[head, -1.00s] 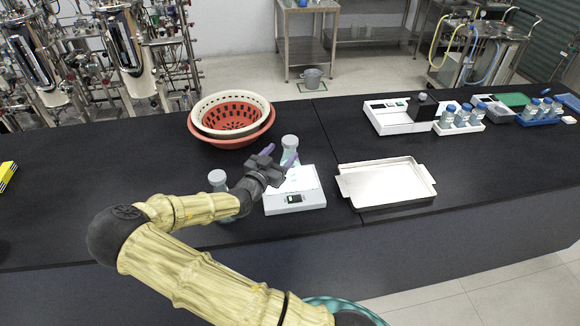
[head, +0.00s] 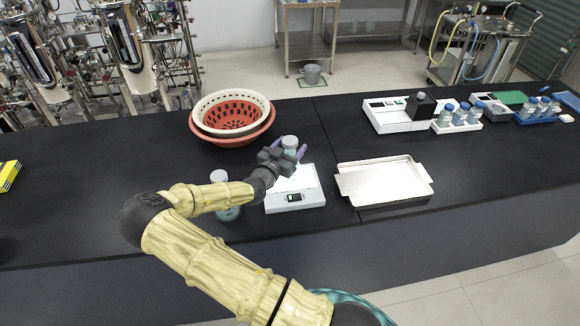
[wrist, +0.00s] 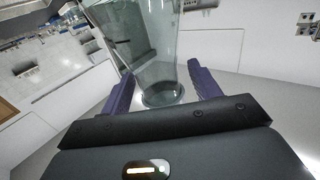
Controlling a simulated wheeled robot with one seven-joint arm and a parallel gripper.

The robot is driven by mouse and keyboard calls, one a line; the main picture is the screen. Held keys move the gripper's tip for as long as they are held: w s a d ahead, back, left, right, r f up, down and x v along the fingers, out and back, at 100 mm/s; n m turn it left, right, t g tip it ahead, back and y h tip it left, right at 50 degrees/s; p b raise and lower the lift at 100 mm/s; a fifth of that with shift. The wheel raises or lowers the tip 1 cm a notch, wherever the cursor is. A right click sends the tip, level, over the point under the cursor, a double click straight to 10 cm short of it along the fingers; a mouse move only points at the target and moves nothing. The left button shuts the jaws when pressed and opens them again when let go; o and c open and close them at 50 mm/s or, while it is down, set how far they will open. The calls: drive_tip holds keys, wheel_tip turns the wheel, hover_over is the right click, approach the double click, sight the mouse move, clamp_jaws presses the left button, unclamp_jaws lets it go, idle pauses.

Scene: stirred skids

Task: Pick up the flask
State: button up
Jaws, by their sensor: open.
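A clear flask with a grey-white cap (head: 290,141) stands upright at the back of the white scale (head: 292,200). My gripper (head: 288,152) is at this flask and hides its lower part. In the wrist view the clear glass flask (wrist: 155,50) is between the two purple fingers of my open gripper (wrist: 160,72), with gaps beside the glass. A second capped vessel with blue-green contents (head: 227,213) stands on the bench left of the scale, partly behind my arm.
A metal tray (head: 342,188) lies right of the scale. A red basin with a white colander (head: 197,128) sits behind to the left. A white device (head: 388,118) and racks of blue-capped bottles (head: 470,127) stand back right. The bench's left part is mostly clear.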

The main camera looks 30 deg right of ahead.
drive_tip(key=shift+c, duration=0.4)
clamp_jaws()
drive_tip(key=shift+r, duration=0.1)
drive_tip(key=shift+r, duration=0.15)
wheel_tip(320, 180, up, 10)
drive_tip(key=b, duration=0.2)
drive_tip(key=shift+b, duration=0.35)
